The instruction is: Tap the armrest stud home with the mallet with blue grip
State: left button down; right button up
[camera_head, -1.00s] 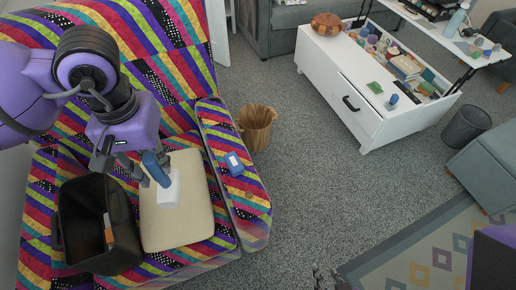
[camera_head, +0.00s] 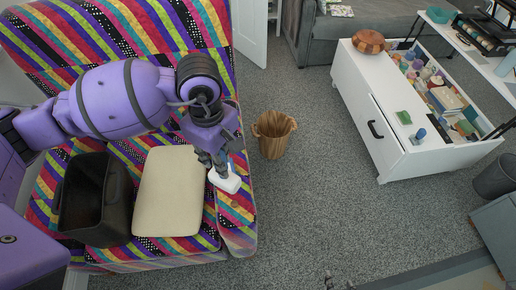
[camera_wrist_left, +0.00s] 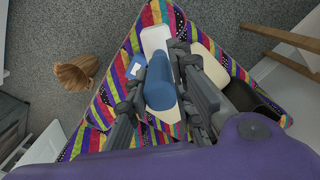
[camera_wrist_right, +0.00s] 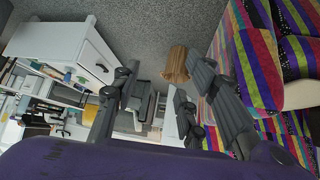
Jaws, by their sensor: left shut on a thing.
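My left gripper (camera_head: 217,160) is shut on the blue grip of the mallet (camera_head: 226,181), whose white head hangs over the striped sofa armrest (camera_head: 236,236). In the left wrist view, the blue grip (camera_wrist_left: 160,84) sits between the fingers and the white head (camera_wrist_left: 155,40) points away. A small brown round stud (camera_head: 235,204) shows on the armrest, just in front of the head. Whether the head touches the armrest, I cannot tell. My right gripper (camera_wrist_right: 163,85) is open and empty in the right wrist view.
A blue box with a white label (camera_wrist_left: 137,67) lies on the armrest near the mallet. A cream cushion (camera_head: 168,195) and black bin (camera_head: 92,205) are on the seat. A wooden basket (camera_head: 273,135) stands on the floor beside the armrest. A white drawer chest (camera_head: 385,125) stands farther right.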

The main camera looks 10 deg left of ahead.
aim_at(229, 181)
pick_arm(q)
jog(key=f+n, duration=0.1)
jog(key=n, duration=0.1)
jog(key=f+n, duration=0.1)
jog(key=n, duration=0.1)
jog(key=d+f+n, duration=0.1)
jog(key=n, duration=0.1)
jog(key=shift+s+d+f+p, duration=0.1)
jog(key=shift+s+f+p, duration=0.1)
jog(key=shift+f+p, duration=0.15)
jog(key=shift+d+f+n, duration=0.15)
jog(key=shift+f+n, duration=0.35)
jog(key=shift+n, duration=0.6)
pick_arm(e)
jog(key=shift+w+a+r, duration=0.1)
jog(key=shift+a+r, duration=0.25)
jog(key=shift+r, duration=0.2)
jog(key=shift+d, duration=0.1)
pick_arm(q)
jog(key=shift+f, duration=0.45)
notch_tip(229, 181, down, 4)
jog(key=shift+s+f+b, duration=0.1)
jog(key=shift+b, duration=1)
jog(key=shift+f, duration=0.45)
pick_arm(e)
notch_tip(229, 181, down, 2)
jog(key=shift+d+f, duration=0.15)
jog(key=shift+f, duration=0.1)
jog(key=shift+s+f, duration=0.1)
jog(key=shift+s, duration=0.2)
